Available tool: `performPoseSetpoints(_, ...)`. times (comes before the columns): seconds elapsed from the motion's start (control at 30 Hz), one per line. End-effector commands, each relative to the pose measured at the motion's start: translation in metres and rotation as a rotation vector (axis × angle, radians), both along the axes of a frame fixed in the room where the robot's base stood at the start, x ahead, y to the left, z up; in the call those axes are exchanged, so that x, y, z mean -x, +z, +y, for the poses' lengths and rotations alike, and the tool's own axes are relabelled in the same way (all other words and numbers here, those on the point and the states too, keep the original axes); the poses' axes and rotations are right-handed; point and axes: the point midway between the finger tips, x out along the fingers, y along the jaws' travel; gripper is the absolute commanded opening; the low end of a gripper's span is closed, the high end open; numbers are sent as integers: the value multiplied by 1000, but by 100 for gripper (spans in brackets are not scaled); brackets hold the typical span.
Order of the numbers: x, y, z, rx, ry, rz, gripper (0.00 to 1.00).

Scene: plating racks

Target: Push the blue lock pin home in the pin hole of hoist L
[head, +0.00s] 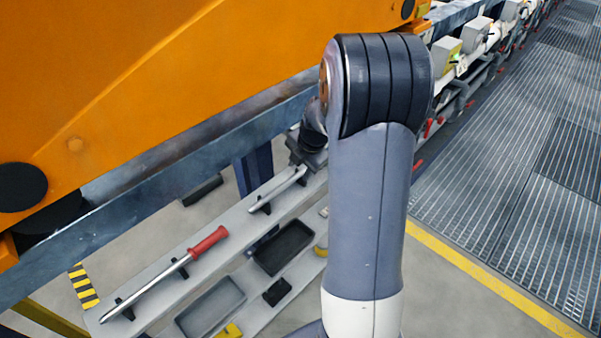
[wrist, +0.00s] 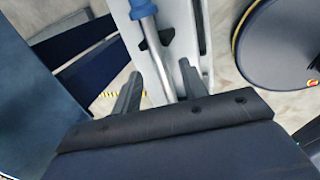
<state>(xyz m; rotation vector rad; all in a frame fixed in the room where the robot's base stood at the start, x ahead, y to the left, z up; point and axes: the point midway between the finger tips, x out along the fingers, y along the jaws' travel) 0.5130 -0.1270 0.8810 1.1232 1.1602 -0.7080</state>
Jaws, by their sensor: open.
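A tool with a blue handle (wrist: 143,8) and a bright metal rod (wrist: 158,66) shows in the wrist view. I take it for the blue lock pin. It lies along a grey shelf. In the head view its metal rod (head: 279,190) shows on small dark holders, with its handle end hidden by my gripper and arm. My gripper (wrist: 161,88) is open, with a finger on each side of the rod as seen from the wrist; I cannot tell if they touch. In the head view my gripper (head: 309,158) is over the shelf, partly hidden. No pin hole can be made out.
A red-handled rod (head: 170,277) lies on the same grey shelf (head: 236,216). Dark trays (head: 283,247) stand on a lower shelf. A blue-grey beam (head: 160,170) and a large orange body (head: 150,85) are close above. Grating floor (head: 520,210) is clear at right.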

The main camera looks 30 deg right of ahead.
Motion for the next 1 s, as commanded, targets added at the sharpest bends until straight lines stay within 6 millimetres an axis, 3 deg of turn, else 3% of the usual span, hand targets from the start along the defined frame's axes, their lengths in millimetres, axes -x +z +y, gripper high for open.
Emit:
performPoseSetpoints(0.3, -12, -36, 5, -1, 0, 4, 41)
performPoseSetpoints(0.6, -14, -40, 5, 0, 0, 1, 41)
performPoseSetpoints(1.0, -14, -40, 5, 1, 0, 2, 9)
